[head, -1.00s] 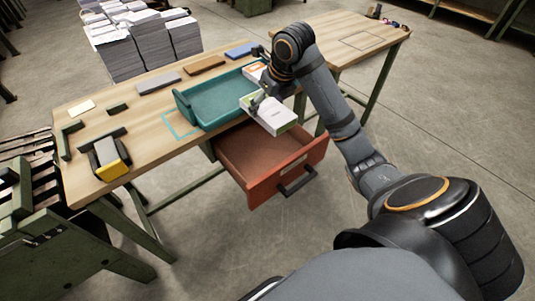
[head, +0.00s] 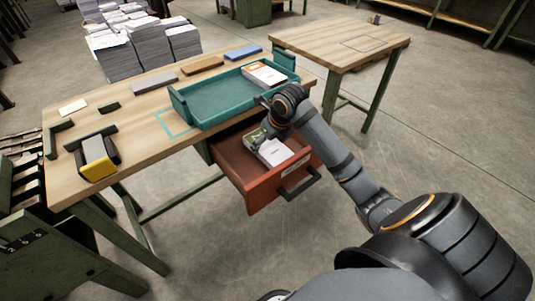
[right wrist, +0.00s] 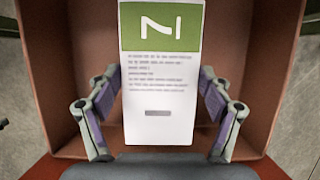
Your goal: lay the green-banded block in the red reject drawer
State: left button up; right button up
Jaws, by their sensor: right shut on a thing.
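The white green-banded block (head: 272,153) is inside the open red drawer (head: 268,190), low between its walls. In the right wrist view the block (right wrist: 160,95) shows its green band at the far end, with printed text below. My right gripper (right wrist: 158,78) has a finger on each long side of the block and is shut on it. In the head view my right gripper (head: 260,137) reaches down into the drawer from above. Whether the block touches the drawer floor I cannot tell. My left gripper is not in view.
A teal tray (head: 216,117) on the wooden table (head: 140,122) holds an orange-banded block (head: 264,75). A yellow-banded block (head: 98,157) sits in a dark holder at the left. A second table (head: 340,42) stands behind. Paper stacks (head: 135,50) are at the back.

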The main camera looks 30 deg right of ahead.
aim_at(267, 152)
notch_tip(267, 152, down, 4)
jog(key=shift+b, duration=0.7)
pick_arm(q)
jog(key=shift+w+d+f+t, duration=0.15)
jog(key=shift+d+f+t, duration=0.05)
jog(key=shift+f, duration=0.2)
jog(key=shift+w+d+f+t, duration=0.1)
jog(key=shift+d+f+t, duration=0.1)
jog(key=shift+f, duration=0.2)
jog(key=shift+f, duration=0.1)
pick_arm(e)
jog(key=shift+f, duration=0.1)
jog(key=shift+f, duration=0.15)
jog(key=o, duration=1.3)
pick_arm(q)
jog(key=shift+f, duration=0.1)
